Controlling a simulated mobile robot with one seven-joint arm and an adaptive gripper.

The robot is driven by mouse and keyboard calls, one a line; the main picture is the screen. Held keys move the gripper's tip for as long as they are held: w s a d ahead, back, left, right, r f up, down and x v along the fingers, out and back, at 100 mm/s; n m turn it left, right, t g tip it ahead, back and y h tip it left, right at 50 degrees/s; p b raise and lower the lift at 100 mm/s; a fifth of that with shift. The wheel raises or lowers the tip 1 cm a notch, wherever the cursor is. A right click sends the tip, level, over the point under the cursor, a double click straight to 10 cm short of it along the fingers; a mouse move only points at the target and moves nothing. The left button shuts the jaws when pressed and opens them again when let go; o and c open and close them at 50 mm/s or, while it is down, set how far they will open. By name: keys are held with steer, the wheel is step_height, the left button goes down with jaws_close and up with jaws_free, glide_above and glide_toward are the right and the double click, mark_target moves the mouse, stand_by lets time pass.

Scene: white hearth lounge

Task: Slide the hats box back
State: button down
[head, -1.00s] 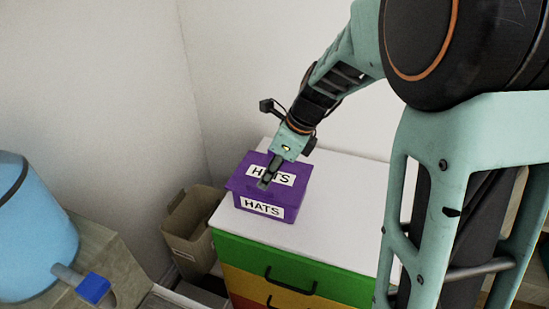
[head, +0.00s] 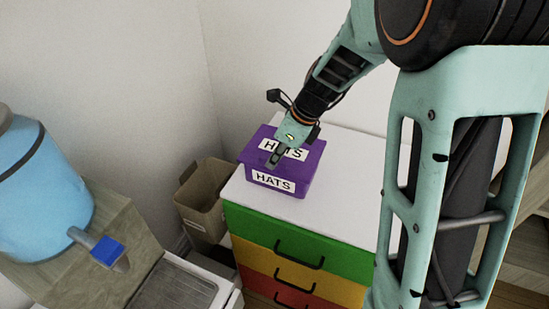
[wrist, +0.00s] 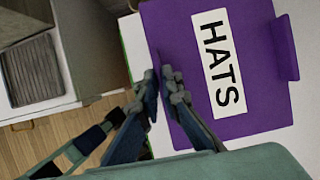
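The purple hats box (head: 310,172) has a lid and white HATS labels on its top and front. It sits on the white top of a chest of drawers (head: 345,170), near the left side. My gripper (head: 272,162) points down over the front left part of the lid and hides part of the top label. In the wrist view, the fingers (wrist: 160,88) come together at the lid's edge, and the box (wrist: 262,108) lies to their right. The gripper looks shut with nothing between the fingers. I cannot tell whether the fingertips touch the box.
The chest has green, yellow and red drawers with dark handles. White walls stand behind and left. A tan bin (head: 203,205) is left of the chest. A blue drink dispenser (head: 45,200) stands at the far left. The chest top is clear right of the box.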

steer(key=shift+w, duration=0.15)
steer(key=shift+w+d+p, duration=0.7)
steer(key=shift+w+d, duration=0.05)
steer(key=shift+w, duration=1.05)
steer(key=shift+w+d+p, duration=0.7)
steer(key=shift+w+d, duration=0.1)
steer(key=shift+w, duration=1.05)
steer(key=shift+w+d+p, duration=0.7)
steer(key=shift+w+d, duration=0.05)
steer(key=shift+w, duration=1.05)
steer(key=c, duration=2)
jaws_free()
steer(key=shift+c, duration=0.2)
steer(key=shift+r, duration=0.1)
